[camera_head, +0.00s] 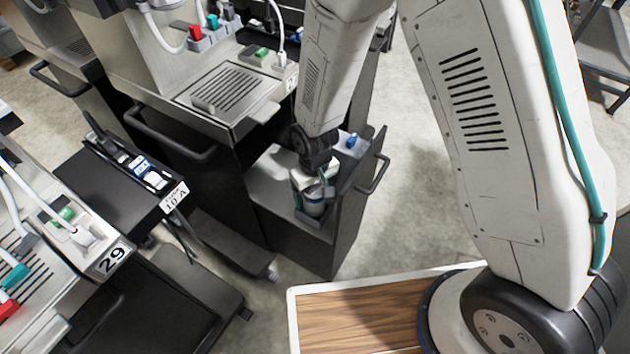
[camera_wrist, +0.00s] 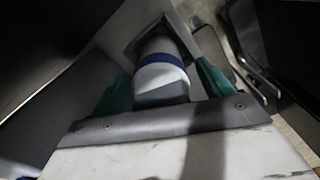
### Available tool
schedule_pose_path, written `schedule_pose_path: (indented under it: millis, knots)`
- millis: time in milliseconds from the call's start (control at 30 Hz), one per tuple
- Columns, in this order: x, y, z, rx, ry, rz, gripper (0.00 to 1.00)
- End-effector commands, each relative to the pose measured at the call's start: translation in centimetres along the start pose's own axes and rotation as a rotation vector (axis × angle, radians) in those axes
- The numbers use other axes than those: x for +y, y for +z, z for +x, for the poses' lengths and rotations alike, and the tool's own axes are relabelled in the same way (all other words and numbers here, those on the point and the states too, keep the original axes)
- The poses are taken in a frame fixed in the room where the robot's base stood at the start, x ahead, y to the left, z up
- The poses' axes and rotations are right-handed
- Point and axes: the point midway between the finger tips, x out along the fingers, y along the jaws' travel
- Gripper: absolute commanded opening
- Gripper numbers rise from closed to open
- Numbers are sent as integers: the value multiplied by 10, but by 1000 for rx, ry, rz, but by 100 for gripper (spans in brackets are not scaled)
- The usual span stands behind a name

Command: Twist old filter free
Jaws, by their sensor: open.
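The filter (camera_wrist: 160,72) is a white cylinder with a blue band, set in a dark square-edged recess in the wrist view. In the head view its lower part (camera_head: 313,207) shows in a pocket of the grey cart, under my gripper. My gripper (camera_wrist: 166,82) is open, with one green finger on each side of the filter. I cannot tell whether either finger touches it. The near end of the filter is hidden by the gripper's grey edge. In the head view my gripper (camera_head: 314,184) points down over the cart.
The cart (camera_head: 275,178) has a side handle (camera_head: 375,176) and a small blue-topped item (camera_head: 351,141). Dispensers with drip grilles (camera_head: 228,88) stand behind and at left. A dark side shelf (camera_head: 110,190) and a wooden-topped tray (camera_head: 350,318) are nearer. Open floor (camera_head: 420,180) lies right of the cart.

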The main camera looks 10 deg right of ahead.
Motion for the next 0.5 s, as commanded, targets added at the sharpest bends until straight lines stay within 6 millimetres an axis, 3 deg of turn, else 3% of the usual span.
schedule_pose_path:
  millis: [133, 433, 500]
  knots:
    - [0, 0, 11, -1, 0, 0, 79]
    - [0, 0, 12, 1, 0, 0, 79]
    - [0, 0, 12, 1, 0, 0, 59]
